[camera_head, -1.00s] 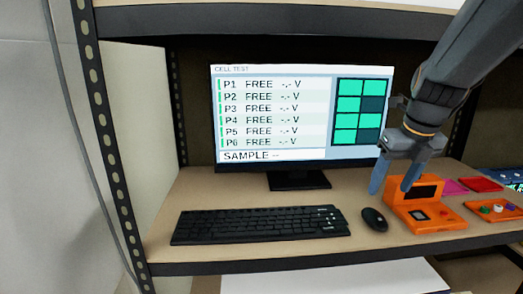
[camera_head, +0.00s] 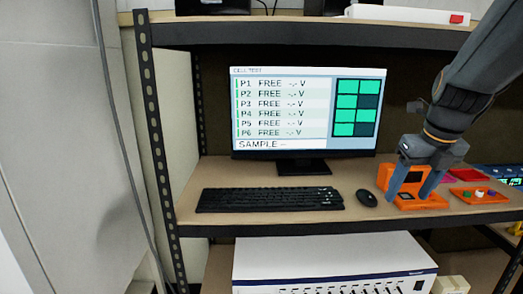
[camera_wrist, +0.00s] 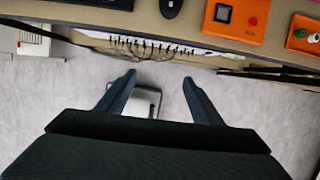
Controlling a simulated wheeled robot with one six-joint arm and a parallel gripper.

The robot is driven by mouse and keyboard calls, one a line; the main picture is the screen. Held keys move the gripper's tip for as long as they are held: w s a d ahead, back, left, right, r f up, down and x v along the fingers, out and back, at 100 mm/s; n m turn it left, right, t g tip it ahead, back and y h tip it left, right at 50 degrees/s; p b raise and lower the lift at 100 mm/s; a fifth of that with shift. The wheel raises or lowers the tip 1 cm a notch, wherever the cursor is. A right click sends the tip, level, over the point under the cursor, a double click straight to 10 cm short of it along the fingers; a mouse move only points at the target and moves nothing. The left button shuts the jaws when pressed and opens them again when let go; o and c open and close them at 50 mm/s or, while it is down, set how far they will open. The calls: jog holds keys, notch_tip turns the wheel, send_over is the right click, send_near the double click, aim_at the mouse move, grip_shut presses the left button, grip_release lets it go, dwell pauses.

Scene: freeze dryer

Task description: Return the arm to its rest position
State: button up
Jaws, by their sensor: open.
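My gripper (camera_head: 412,190) hangs from my arm at the right of the head view, its two fingers pointing down and apart. In that view it overlaps the orange device (camera_head: 420,203) on the shelf. In the wrist view my gripper (camera_wrist: 158,82) is open with nothing between its fingers. Below it are the pale floor and a small grey-white object (camera_wrist: 143,103). The orange device also shows at the top of the wrist view (camera_wrist: 236,20), beyond the fingertips and apart from them.
The shelf holds a monitor (camera_head: 305,110), a black keyboard (camera_head: 268,199), a mouse (camera_head: 366,198) and an orange tray (camera_head: 480,196) with small knobs. A white instrument (camera_head: 330,258) stands on the level below. A dark upright post (camera_head: 160,150) bounds the rack at left.

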jog(key=s+a+f+n, duration=0.3)
jog(key=a+f+n, duration=0.2)
jog(key=n, duration=0.6)
jog(key=s+a+f+n+g, duration=0.1)
jog(key=s+a+f+n, duration=0.3)
jog(key=n, duration=0.8)
jog(key=s+a+f+n+g+b, duration=0.1)
jog(key=s+a+f+n, duration=0.2)
jog(key=n, duration=0.9)
jog(key=shift+s+a+f, duration=0.2)
jog(key=shift+a+f, duration=1.4)
jog(key=shift+f, duration=1.1)
